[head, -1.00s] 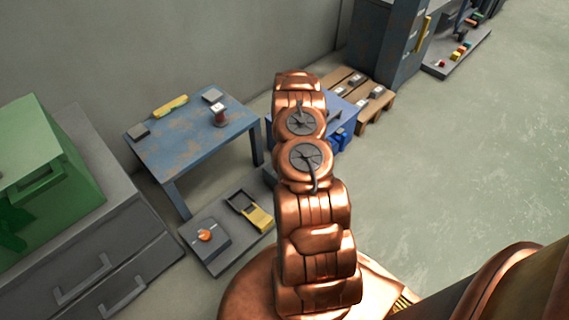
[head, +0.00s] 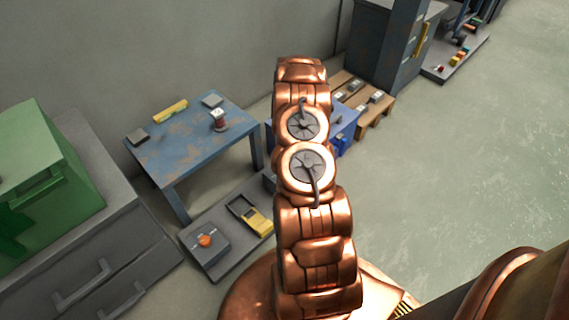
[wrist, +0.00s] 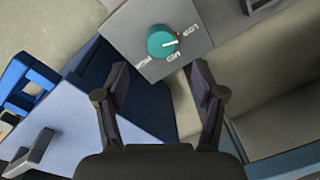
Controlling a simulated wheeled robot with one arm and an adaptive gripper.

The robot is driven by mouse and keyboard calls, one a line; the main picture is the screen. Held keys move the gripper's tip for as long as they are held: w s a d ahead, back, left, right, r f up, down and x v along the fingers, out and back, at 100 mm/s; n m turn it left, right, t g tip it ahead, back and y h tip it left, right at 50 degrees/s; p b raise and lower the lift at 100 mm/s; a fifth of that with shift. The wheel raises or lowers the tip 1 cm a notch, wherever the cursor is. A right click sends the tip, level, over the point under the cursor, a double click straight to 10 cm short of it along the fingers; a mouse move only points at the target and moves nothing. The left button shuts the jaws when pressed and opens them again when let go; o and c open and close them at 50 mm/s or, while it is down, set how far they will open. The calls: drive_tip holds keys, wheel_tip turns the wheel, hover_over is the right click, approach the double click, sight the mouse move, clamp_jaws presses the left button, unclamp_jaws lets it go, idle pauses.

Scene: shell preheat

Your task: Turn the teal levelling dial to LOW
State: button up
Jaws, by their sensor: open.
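The teal dial (wrist: 161,41) sits on a grey panel (wrist: 205,14) in the upper middle of the wrist view. The labels LOW, MED and HIGH stand around it, upside down in this view. Its white pointer faces right, seemingly between LOW and MED; I cannot tell exactly. My gripper (wrist: 160,72) is open and empty, its two fingers spread apart just below the dial in the picture. Neither finger visibly touches the dial. In the head view my arm hides the gripper and the dial.
In the head view, a worn blue table (head: 190,150) stands left of my arm. A low grey platform (head: 228,262) holds an orange knob (head: 206,241) and a yellow device (head: 252,215). A pallet (head: 372,113) lies behind my arm. Floor at the right is clear.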

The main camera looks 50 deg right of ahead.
drive_tip(key=shift+s+d+r, duration=0.1)
drive_tip(key=shift+d+r, duration=0.05)
drive_tip(key=shift+r, duration=2.3)
drive_tip(key=a+r+n+p, duration=0.1)
drive_tip(key=a+r+p, duration=0.55)
drive_tip(key=r, duration=0.65)
drive_tip(key=s+a+r+n+p, duration=0.1)
drive_tip(key=a+r+p, duration=0.2)
drive_tip(key=a+r, duration=0.8)
drive_tip(key=a+r+n+p, duration=0.1)
drive_tip(key=a+r+p, duration=0.4)
drive_tip(key=r, duration=1)
drive_tip(key=s+a+r+n+p, duration=0.1)
drive_tip(key=s+a+r+p, duration=0.4)
drive_tip(key=s+r, duration=0.4)
drive_tip(key=s+a+r+n+g+p, duration=0.1)
drive_tip(key=s+a+r+p, duration=0.4)
drive_tip(key=s+r, duration=0.5)
drive_tip(key=s+a+r+n+g+p, duration=0.1)
drive_tip(key=s+a+r+p, duration=0.5)
drive_tip(key=s+r, duration=0.3)
wheel_tip(320, 180, up, 2)
drive_tip(key=shift+s+r+n+h+p, duration=0.1)
drive_tip(key=shift+s+n+h+p, duration=0.25)
drive_tip(key=shift+p, duration=0.35)
